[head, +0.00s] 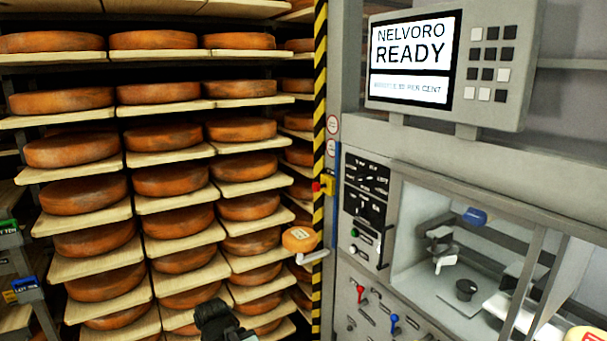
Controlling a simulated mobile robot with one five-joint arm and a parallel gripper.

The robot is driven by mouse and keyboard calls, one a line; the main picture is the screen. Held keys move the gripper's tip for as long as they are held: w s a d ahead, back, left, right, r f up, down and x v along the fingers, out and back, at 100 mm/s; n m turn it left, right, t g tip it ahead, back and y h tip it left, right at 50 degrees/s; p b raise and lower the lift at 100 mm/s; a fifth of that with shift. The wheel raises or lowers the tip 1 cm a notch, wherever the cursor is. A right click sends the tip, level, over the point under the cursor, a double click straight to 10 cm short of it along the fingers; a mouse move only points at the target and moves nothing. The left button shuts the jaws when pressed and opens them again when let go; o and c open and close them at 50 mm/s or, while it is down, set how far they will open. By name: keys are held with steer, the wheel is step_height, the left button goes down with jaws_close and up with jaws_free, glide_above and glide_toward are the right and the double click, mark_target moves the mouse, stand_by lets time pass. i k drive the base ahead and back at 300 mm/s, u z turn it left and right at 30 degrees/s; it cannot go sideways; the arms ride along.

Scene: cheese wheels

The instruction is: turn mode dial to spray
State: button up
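The control panel (365,190) is on the grey machine, right of the striped post. It has black plates with small dark dials and switches and pale lettering. The lettering is too small to read, so I cannot tell which dial is the mode dial or where it points. My gripper (214,314) is the dark shape at the bottom of the view, in front of the cheese shelves. It is left of and below the panel, well apart from it. Its fingers are too small and dark to tell open from shut.
A screen (412,50) reads "NELVORO READY". Racks of cheese wheels (75,150) fill the left. A striped post (320,130) and a small ledge (313,257) stand between gripper and panel. Red (360,290) and blue (394,320) levers sit below the panel. A glazed chamber (480,250) is at right.

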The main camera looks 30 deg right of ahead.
mark_target(362, 180)
steer(key=u, duration=0.5)
steer(key=i, duration=1.1)
steer(key=z, duration=0.1)
